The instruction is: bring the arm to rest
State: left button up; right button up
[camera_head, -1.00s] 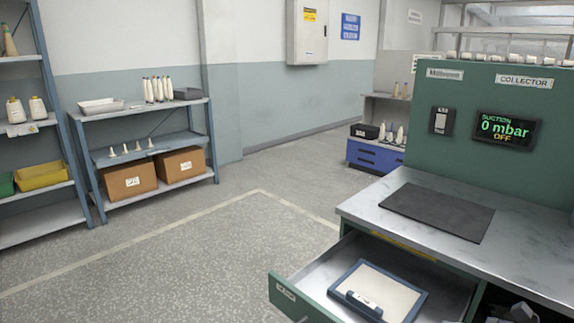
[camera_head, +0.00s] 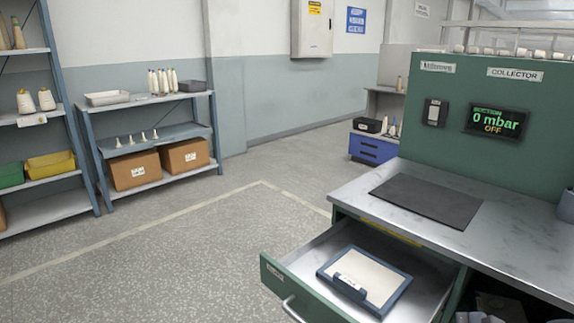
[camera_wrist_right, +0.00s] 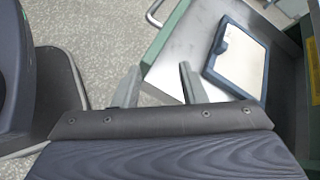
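My right gripper (camera_wrist_right: 158,88) shows in the right wrist view, its two fingers spread apart with nothing between them. Beyond the fingers is the open drawer (camera_wrist_right: 170,62) of the green bench, with a blue-framed tray (camera_wrist_right: 240,55) lying inside it. In the head view the drawer (camera_head: 310,258) stands pulled out and the tray (camera_head: 378,281) lies flat in it, with a small labelled holder on its front edge. Neither gripper shows in the head view. My left gripper is out of sight.
The bench top (camera_head: 505,236) carries a dark mat (camera_head: 428,200). A display (camera_head: 497,121) on the green panel reads 0 mbar, OFF. Shelves (camera_head: 150,100) with cones and cardboard boxes (camera_head: 133,170) stand at the left. The floor (camera_head: 170,250) between is clear.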

jog(key=s+a+n+g+h, duration=0.1)
jog(key=s+a+n+h, duration=0.25)
jog(key=s+n, duration=0.4)
jog(key=s+a+n+h, duration=0.2)
jog(key=s+a+n, duration=0.2)
jog(key=n, duration=0.6)
notch_tip(320, 180, up, 17)
jog(key=p, duration=1.7)
jog(key=shift+d+n, duration=0.3)
jog(key=shift+n, duration=0.05)
jog(key=shift+f, duration=0.1)
